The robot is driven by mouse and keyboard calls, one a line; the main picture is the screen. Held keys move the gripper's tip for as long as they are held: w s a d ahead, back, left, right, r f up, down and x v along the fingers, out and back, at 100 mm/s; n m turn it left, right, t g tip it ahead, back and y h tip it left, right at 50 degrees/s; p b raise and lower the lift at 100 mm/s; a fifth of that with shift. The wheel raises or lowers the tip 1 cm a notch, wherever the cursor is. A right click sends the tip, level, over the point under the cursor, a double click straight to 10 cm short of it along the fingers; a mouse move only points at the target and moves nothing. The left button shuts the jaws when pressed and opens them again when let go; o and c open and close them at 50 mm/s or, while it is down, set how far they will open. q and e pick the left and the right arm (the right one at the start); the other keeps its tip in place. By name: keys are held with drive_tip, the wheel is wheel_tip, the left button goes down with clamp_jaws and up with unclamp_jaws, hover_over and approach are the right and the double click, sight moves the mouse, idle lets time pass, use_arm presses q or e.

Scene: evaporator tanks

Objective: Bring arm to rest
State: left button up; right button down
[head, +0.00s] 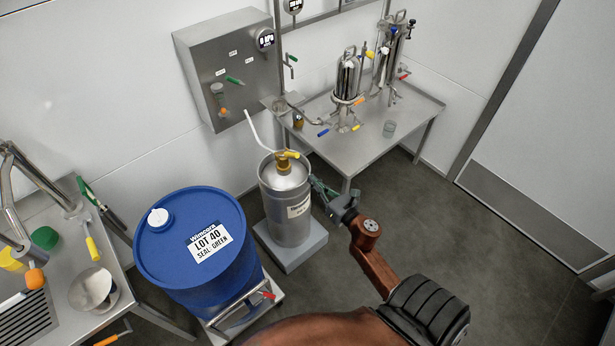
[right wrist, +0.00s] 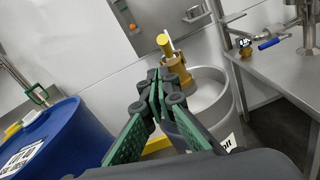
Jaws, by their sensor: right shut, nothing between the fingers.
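My right gripper (head: 316,186) is beside the upper right side of a steel keg-like cylinder (head: 291,226) in the head view. The cylinder has a brass valve with a yellow handle (head: 288,154) on top. In the right wrist view, my right gripper (right wrist: 160,85) has its green-padded fingers shut with nothing between them. The brass valve (right wrist: 174,66) shows just behind the fingertips there. I cannot tell whether the fingers touch the cylinder. My left gripper is not in either view.
A blue drum (head: 196,260) stands left of the cylinder on a wheeled dolly. A steel table (head: 415,107) with filter housings is behind. A grey control box (head: 229,66) hangs on the wall. A steel bench (head: 60,315) is at left. Floor at right (head: 510,270) is clear.

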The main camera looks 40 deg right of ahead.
drive_tip(key=shift+s+r, duration=0.15)
drive_tip(key=shift+s, duration=0.2)
idle(0.3)
